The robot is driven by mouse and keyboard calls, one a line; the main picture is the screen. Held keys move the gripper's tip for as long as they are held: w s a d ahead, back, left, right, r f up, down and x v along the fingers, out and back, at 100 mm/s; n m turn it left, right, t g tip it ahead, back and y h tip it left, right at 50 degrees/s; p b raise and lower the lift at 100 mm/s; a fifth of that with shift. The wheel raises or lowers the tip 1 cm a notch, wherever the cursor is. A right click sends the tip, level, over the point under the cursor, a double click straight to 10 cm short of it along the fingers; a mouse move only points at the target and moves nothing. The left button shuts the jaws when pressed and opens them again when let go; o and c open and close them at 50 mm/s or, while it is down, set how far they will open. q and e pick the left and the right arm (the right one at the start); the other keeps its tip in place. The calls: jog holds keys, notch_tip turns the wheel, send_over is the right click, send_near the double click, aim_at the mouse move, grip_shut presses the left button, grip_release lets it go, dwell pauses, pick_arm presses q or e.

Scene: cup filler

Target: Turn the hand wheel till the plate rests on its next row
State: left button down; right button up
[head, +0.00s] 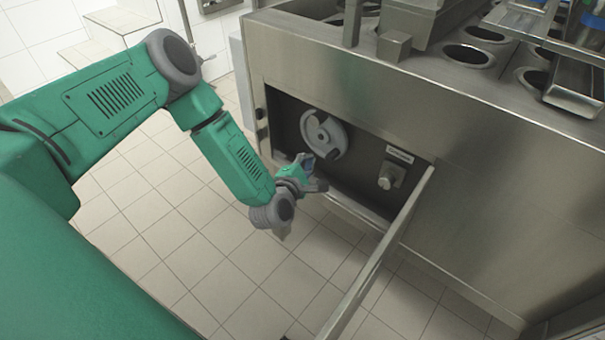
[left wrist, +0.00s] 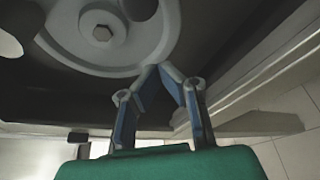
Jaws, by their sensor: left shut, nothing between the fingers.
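The hand wheel (head: 338,136) is a grey disc with cut-outs, in the dark recess of the steel machine's front. In the left wrist view, part of the wheel (left wrist: 72,52) fills the upper left, with a hex bolt at its hub and round openings. My left gripper (head: 313,172) is just below the wheel in the head view. In the left wrist view its fingertips (left wrist: 160,68) meet in front of the wheel's lower rim, with nothing between them. I cannot tell whether they touch it. My right gripper is not in view. I cannot make out the plate for certain.
A knob (head: 386,182) with a label above it sits right of the wheel. An open flap (head: 375,262) sticks out below the recess. The machine's top has several round openings (head: 468,55). Tiled floor (head: 170,260) lies clear below my left arm.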

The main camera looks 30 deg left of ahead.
aim_at(329, 151)
pick_arm(q)
jog(key=d, duration=0.1)
jog(key=d+r, duration=0.2)
jog(key=shift+w+d, duration=0.25)
jog(key=shift+w, duration=0.1)
jog(key=shift+d+r, duration=0.1)
jog(key=shift+r, duration=0.05)
jog(key=shift+s+d+r+n, duration=0.1)
jog(key=shift+d+r+n, duration=0.15)
jog(key=shift+n, duration=0.15)
jog(key=shift+d+r+n+h, duration=0.15)
jog(key=shift+n+h, duration=0.15)
jog(key=shift+d+g, duration=0.25)
jog(key=shift+g, duration=0.05)
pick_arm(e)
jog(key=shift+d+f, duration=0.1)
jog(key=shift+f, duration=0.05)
